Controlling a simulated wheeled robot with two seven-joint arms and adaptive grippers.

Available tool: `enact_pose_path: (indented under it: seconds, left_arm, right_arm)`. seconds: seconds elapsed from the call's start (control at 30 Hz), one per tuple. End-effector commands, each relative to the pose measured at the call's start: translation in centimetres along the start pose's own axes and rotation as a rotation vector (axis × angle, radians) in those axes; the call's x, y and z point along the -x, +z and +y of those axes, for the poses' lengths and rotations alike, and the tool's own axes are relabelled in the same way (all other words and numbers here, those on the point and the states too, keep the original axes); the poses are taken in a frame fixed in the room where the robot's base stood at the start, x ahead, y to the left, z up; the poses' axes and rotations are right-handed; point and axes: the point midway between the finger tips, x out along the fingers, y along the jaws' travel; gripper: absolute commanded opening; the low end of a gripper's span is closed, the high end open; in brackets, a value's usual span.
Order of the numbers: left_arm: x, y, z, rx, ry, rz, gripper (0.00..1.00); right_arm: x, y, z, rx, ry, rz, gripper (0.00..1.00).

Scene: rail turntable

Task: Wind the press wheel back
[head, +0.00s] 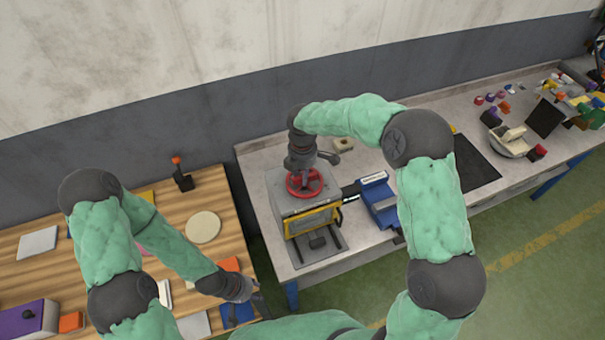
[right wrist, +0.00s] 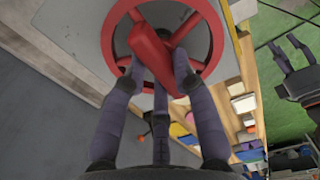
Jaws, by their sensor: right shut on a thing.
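The red press wheel (head: 318,182) lies flat on top of the grey press (head: 291,203), which stands on the left end of the grey bench. In the right wrist view the wheel (right wrist: 217,35) fills the top, with a thick red handle (right wrist: 150,52) across it. My right gripper (head: 304,176) reaches down to the wheel from above. In the right wrist view its fingers (right wrist: 155,75) are closed around the red handle. My left gripper (head: 258,300) hangs over the right edge of the wooden table, away from the press; its fingers are too small to judge.
A blue device (head: 380,202) stands right of the press. The wooden table (head: 165,215) at left holds a round disc (head: 203,227) and a small joystick (head: 182,175). A dark mat (head: 472,165) and several small parts lie further right. A narrow gap separates table and bench.

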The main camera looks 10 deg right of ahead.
Motion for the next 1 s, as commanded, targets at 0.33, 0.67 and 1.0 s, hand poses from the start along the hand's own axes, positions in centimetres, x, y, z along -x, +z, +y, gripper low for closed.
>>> enact_pose_path:
  seconds: [0.33,0.67,1.0]
  left_arm:
    - [0.0,0.0,0.0,0.0,0.0,0.0,0.4]
    - [0.0,0.0,0.0,0.0,0.0,0.0,0.4]
    - [0.0,0.0,0.0,0.0,0.0,0.0,0.4]
  right_arm:
    - [0.0,0.0,0.0,-0.001,0.0,0.0,0.52]
    - [1.1,0.0,0.1,-0.002,0.003,0.0,0.52]
    - [7.5,0.0,0.1,-0.002,0.004,0.001,0.52]
